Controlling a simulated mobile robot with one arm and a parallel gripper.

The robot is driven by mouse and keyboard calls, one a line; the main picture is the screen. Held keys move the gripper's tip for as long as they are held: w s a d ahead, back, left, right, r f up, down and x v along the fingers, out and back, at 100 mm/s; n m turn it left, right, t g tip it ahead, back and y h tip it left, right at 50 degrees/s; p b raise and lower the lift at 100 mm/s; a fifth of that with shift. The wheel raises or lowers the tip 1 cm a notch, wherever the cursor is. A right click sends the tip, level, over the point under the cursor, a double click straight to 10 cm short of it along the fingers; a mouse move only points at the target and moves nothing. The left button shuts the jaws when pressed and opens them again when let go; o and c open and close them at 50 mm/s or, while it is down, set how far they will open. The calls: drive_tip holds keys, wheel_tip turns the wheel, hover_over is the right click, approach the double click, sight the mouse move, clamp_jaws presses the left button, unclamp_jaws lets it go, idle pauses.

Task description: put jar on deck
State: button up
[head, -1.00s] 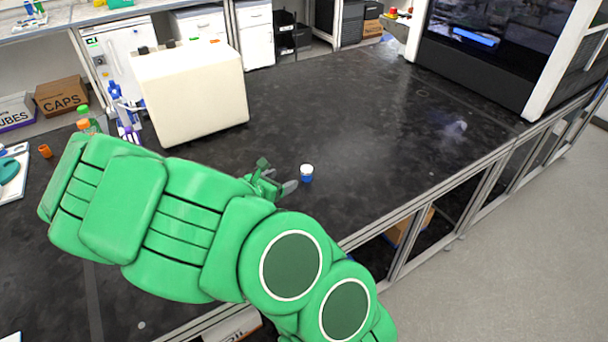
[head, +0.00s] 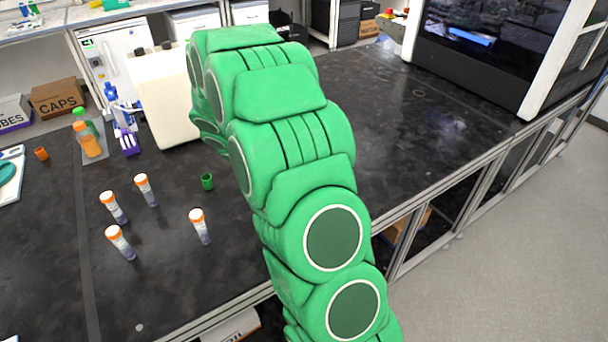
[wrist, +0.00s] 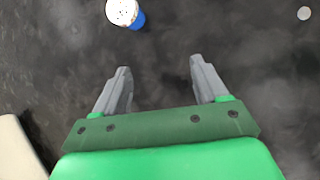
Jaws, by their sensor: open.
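The jar, a small blue container with a white lid (wrist: 122,11), stands on the black bench at the top edge of the wrist view. In the head view it is hidden behind my green arm. My gripper (wrist: 159,66) is open and empty, its two grey fingers apart above the bench. The jar is ahead of the fingertips and a little left, not between them. The gripper is hidden in the head view. I cannot tell for sure which surface is the deck; a large white-framed machine with a dark front (head: 500,45) stands at the upper right.
A cream box (head: 165,95) stands behind my arm; a cream edge also shows at the lower left of the wrist view. Several orange-capped tubes (head: 200,227) and a green cup (head: 207,181) stand on the left. The bench (head: 400,140) right of my arm is clear.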

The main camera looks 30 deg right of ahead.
drive_tip(key=d+r+m+y, duration=0.1)
drive_tip(key=d+y, duration=0.1)
drive_tip(key=d, duration=0.1)
drive_tip(key=d+r+m+y, duration=0.1)
drive_tip(key=d+m+y, duration=0.1)
drive_tip(key=d, duration=0.1)
drive_tip(key=w+d+r+m+t+y, duration=0.1)
drive_tip(key=d+m+y, duration=0.1)
drive_tip(key=d+y, duration=0.1)
drive_tip(key=shift+d+r, duration=0.3)
drive_tip(key=shift+d, duration=0.4)
drive_tip(key=shift+f, duration=1.2)
drive_tip(key=shift+w+d+f, duration=0.1)
drive_tip(key=shift+w+f, duration=0.1)
drive_tip(key=shift+f, duration=1.15)
drive_tip(key=shift+w+d+f, duration=0.1)
drive_tip(key=shift+w+f, duration=0.05)
drive_tip(key=shift+f, duration=1.15)
drive_tip(key=c, duration=1.2)
drive_tip(key=shift+r, duration=0.15)
